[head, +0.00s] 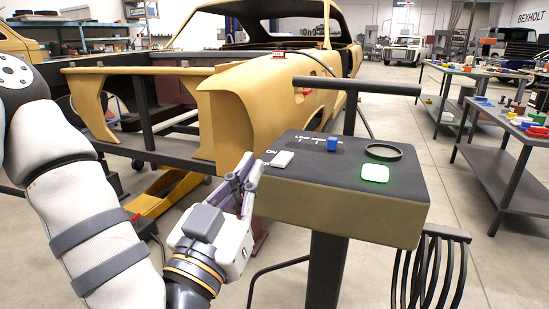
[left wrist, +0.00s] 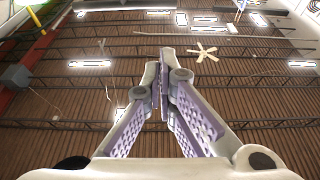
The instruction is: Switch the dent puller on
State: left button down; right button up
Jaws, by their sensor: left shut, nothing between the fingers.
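The dent puller (head: 340,212) is a box with a dark sloped top on a dark post. On its top are a pale rocker switch (head: 283,159) beside the letters ON, a small blue slider knob (head: 332,144), a dark ring (head: 384,152) and a square light (head: 375,173) that glows green. My left gripper (head: 250,165) is shut and empty, its fingertips at the box's left edge, just left of the pale switch. I cannot tell whether they touch the box. In the left wrist view the closed fingers (left wrist: 161,75) point up toward the ceiling. My right gripper is not in view.
A yellow car shell (head: 240,115) on a dark frame stands behind and left of the dent puller. A dark T-shaped handle (head: 355,85) rises behind the box. Cables (head: 432,265) hang at its right. Benches (head: 500,140) with small parts stand right, beyond open floor.

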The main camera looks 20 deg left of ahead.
pick_arm(q)
jog(key=shift+w, duration=0.15)
notch_tip(320, 180, up, 3)
send_over(274, 171)
jog(key=shift+r, duration=0.15)
notch_tip(274, 171, down, 4)
jog(key=shift+r+b, duration=0.15)
jog(key=shift+b, duration=0.15)
jog(key=shift+f, duration=0.2)
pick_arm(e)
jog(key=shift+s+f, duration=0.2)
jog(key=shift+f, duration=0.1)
